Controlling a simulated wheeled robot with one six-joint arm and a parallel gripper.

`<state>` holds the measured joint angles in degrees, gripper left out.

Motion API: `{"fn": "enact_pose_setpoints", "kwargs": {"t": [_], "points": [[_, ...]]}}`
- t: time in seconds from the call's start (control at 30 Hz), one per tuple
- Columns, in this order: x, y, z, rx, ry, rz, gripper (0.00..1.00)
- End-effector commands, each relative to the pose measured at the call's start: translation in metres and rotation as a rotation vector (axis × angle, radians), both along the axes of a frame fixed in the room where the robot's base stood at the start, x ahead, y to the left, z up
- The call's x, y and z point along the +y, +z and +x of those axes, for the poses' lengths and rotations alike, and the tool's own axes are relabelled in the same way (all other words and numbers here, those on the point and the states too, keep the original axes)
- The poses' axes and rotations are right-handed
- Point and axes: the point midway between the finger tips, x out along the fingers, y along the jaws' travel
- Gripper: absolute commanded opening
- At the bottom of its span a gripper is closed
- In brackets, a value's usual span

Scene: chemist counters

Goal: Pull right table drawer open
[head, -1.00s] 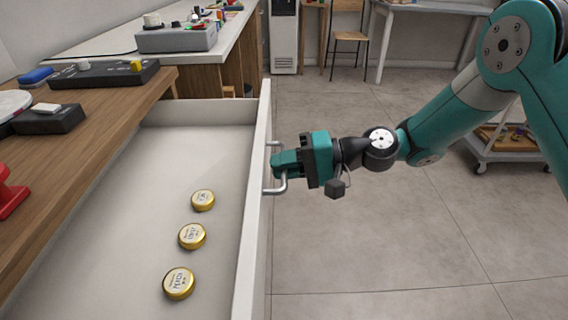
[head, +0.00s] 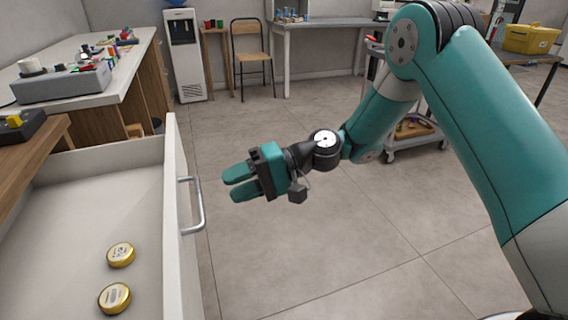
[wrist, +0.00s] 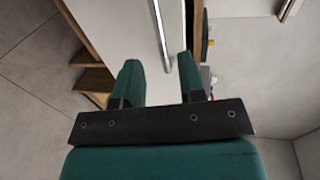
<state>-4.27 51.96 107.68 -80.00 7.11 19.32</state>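The drawer (head: 172,225) is pulled out from the wooden-topped table at the left of the head view, with its white front facing right. Its metal bar handle (head: 198,206) is on that front, and it also shows in the wrist view (wrist: 160,35). My gripper (head: 230,183) is open and empty, to the right of the handle and apart from it. In the wrist view my two teal fingers (wrist: 157,85) are spread, with the handle beyond them. Two gold-rimmed round tins (head: 121,255) (head: 115,298) lie in the drawer.
A white-topped counter (head: 130,75) with a grey device (head: 62,84) stands behind the drawer. A water dispenser (head: 187,55), a chair (head: 250,55) and a trolley (head: 415,135) stand farther back. The floor right of the drawer is clear.

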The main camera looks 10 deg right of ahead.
Motion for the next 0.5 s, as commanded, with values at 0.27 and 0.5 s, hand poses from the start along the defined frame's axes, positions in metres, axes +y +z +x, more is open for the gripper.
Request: {"fn": "enact_pose_setpoints", "kwargs": {"t": [0.27,0.5], "points": [[-0.069,0.016,0.01,-0.001,-0.004,0.0,0.37],[-0.092,0.022,0.012,0.002,0.001,0.0,0.37]]}}
